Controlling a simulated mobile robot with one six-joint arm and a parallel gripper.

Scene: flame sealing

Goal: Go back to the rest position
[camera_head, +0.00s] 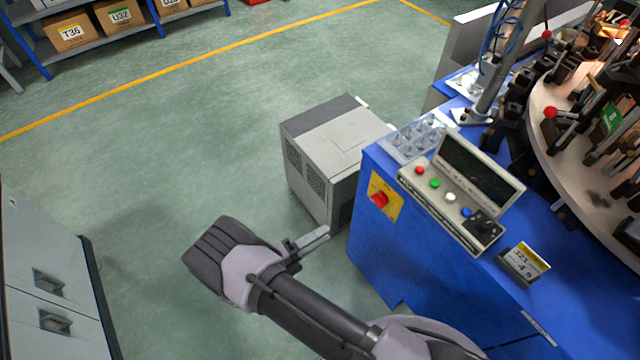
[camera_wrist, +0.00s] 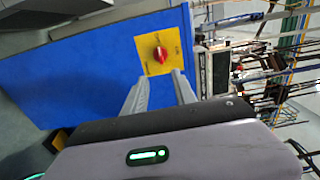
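My gripper (camera_head: 322,233) is held out over the floor to the left of the blue machine cabinet (camera_head: 375,255) in the head view. In the wrist view my gripper (camera_wrist: 156,80) has its two fingers apart, with nothing between them. A red rotary switch (camera_wrist: 160,54) on a yellow plate shows just beyond the fingertips, on the blue cabinet side. The same red switch (camera_head: 379,199) shows in the head view, and my gripper is apart from it there.
A control panel (camera_head: 450,199) with coloured buttons and a label stand (camera_head: 523,264) sit on the cabinet top. A grey box unit (camera_head: 325,150) stands behind my gripper. A grey cabinet (camera_head: 45,290) is at the left. Open green floor (camera_head: 150,180) lies between.

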